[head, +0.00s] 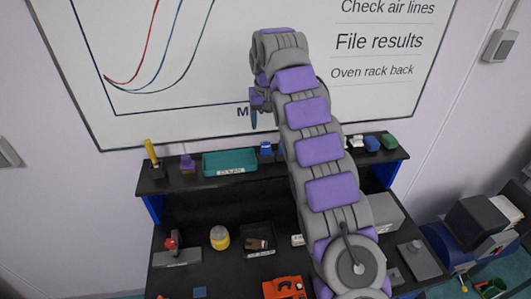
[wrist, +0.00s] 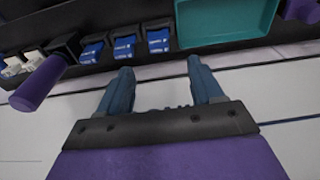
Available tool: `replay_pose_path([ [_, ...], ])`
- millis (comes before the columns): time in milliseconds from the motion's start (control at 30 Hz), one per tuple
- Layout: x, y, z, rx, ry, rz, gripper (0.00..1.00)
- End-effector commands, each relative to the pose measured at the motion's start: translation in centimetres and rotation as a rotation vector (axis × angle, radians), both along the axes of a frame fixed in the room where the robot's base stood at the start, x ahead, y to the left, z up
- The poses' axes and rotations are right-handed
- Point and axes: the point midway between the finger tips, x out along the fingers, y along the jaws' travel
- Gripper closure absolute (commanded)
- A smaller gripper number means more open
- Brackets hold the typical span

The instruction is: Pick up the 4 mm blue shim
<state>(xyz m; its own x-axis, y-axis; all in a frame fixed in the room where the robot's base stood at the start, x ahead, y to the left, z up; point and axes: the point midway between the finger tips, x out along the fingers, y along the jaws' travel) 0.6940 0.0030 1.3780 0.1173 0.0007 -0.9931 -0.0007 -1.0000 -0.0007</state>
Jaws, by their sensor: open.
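Several blue shims stand in black holders on the shelf in the wrist view. One is beside the teal tray (wrist: 158,40), with another in the middle (wrist: 124,46) and a third further left (wrist: 92,50). Their white labels are too small to read, so I cannot tell which is 4 mm. In the head view one blue piece (head: 266,148) shows beside the teal tray; my arm hides the shelf to its right. My gripper (wrist: 160,68) is open and empty, its fingers pointing toward the blue shims but apart from them. In the head view my gripper (head: 255,108) is above the shelf, before the whiteboard.
The teal tray (head: 229,162) and a yellow cylinder (head: 151,152) stand on the shelf's left side. A purple-handled item (wrist: 40,84) juts out beside the shims. A blue item (head: 372,144) and green item (head: 389,141) stand at the right. The bench below holds a yellow jar (head: 220,238).

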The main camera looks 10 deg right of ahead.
Motion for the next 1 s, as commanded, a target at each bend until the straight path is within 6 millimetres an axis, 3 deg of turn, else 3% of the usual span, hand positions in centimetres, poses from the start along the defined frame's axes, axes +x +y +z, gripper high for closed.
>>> replay_pose_path([
  [500, 0.6, 0.0, -5.7, 0.0, 0.003, 0.0, 0.34],
  [767, 0.8, -0.1, -6.9, 0.0, 0.001, 0.0, 0.34],
  [1000, 1.5, -0.4, -9.9, -0.001, 0.002, -0.001, 0.34],
])
